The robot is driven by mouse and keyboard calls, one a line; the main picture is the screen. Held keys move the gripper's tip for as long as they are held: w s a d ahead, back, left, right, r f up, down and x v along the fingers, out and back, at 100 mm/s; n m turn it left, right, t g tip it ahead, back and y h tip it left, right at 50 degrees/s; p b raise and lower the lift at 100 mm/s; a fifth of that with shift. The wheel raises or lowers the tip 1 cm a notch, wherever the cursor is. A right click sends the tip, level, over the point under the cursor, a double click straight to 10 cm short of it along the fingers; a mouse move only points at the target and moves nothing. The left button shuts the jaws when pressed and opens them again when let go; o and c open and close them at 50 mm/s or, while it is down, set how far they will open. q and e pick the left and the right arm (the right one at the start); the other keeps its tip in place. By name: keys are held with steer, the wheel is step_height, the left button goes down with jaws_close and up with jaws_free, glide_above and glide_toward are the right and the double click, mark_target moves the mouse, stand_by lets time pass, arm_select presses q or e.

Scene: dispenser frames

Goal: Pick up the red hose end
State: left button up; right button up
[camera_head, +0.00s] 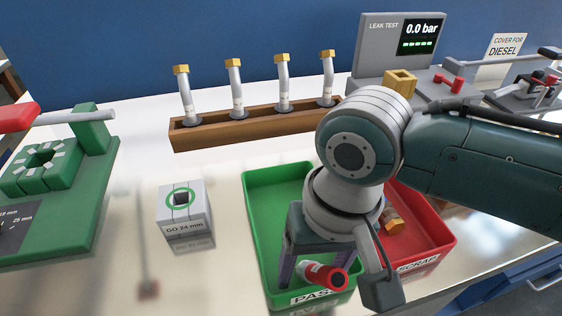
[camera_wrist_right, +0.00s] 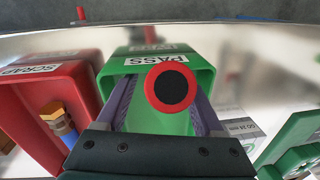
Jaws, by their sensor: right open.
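The red hose end (camera_head: 327,276) is a short red cylinder at the front of the green PASS tray (camera_head: 256,215), near its label. In the right wrist view its round end (camera_wrist_right: 187,106), a red ring around a black centre, faces the camera. My right gripper (camera_head: 322,268) points down over the tray, with its fingers apart on either side of the hose end. I cannot tell whether the hose end touches the tray. My left gripper is out of view.
The red SCRAP tray (camera_head: 440,240) holds a brass-ended piece (camera_head: 393,222), right of my gripper. A grey GO gauge block (camera_head: 184,222) stands left. A wooden rack (camera_head: 245,128) with several brass-topped hoses is behind, beside the leak tester (camera_head: 372,60). A green machine (camera_head: 90,190) is far left.

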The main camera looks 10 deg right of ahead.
steer(key=shift+c, duration=0.2)
jaws_close()
stand_by(0.4)
